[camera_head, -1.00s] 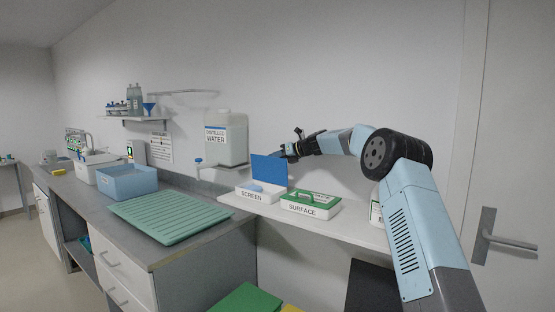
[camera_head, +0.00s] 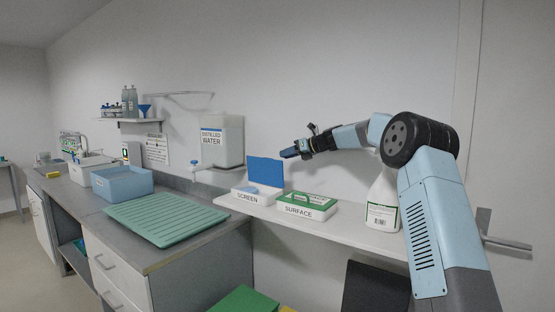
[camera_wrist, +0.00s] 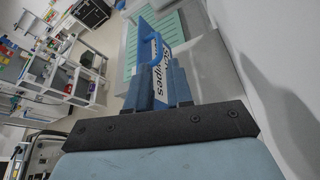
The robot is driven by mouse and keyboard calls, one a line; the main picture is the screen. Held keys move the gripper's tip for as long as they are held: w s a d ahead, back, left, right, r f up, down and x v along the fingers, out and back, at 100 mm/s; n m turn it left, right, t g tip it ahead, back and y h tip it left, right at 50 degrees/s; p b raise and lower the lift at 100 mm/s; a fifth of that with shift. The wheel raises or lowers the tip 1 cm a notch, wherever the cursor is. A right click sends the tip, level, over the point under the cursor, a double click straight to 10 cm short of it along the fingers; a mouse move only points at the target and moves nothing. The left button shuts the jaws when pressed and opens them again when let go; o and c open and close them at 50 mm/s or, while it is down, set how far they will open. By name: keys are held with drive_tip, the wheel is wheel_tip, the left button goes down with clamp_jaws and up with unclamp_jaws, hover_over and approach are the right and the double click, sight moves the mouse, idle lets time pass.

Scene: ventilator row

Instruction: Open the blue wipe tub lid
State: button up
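The blue wipe tub (camera_head: 256,195), labelled SCREEN, stands on the white wall shelf. Its blue lid (camera_head: 265,170) is upright, raised at the back of the tub. In the wrist view the tub's white label (camera_wrist: 158,72) shows between and beyond my fingers. My gripper (camera_head: 290,152) is beside the lid's upper right edge, and the fingers show blue. In the wrist view my gripper (camera_wrist: 161,85) has its two fingers parted with a gap between them. I see nothing held. Whether a fingertip touches the lid is hard to tell.
A green-lidded SURFACE tub (camera_head: 306,207) is right of the blue one on the shelf (camera_head: 345,237). A white spray bottle (camera_head: 383,205) stands further right, near my arm. A water container (camera_head: 222,140) is behind to the left. A green ribbed mat (camera_head: 170,222) lies on the left counter.

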drive_tip(key=shift+v, duration=2.75)
drive_tip(key=s+a+r+n+g+h, duration=0.1)
drive_tip(key=s+n+h, duration=0.45)
drive_tip(key=s, duration=0.95)
drive_tip(key=s+a+r+n+g+h, duration=0.1)
drive_tip(key=s+n+h, duration=0.1)
drive_tip(key=s+n, duration=1.05)
drive_tip(key=s+d+f+n+h, duration=0.1)
drive_tip(key=s+d+f+n, duration=0.2)
drive_tip(key=s, duration=0.8)
drive_tip(key=s+d+f+n+h, duration=0.2)
drive_tip(key=s+d+f+n, duration=0.2)
drive_tip(key=s, duration=0.8)
drive_tip(key=s+d+f+n+h, duration=0.1)
drive_tip(key=s+d+f+n, duration=0.2)
drive_tip(key=s, duration=0.8)
drive_tip(key=shift+s+d+f+t, duration=0.3)
drive_tip(key=shift+s+d, duration=0.1)
drive_tip(key=shift+d, duration=0.25)
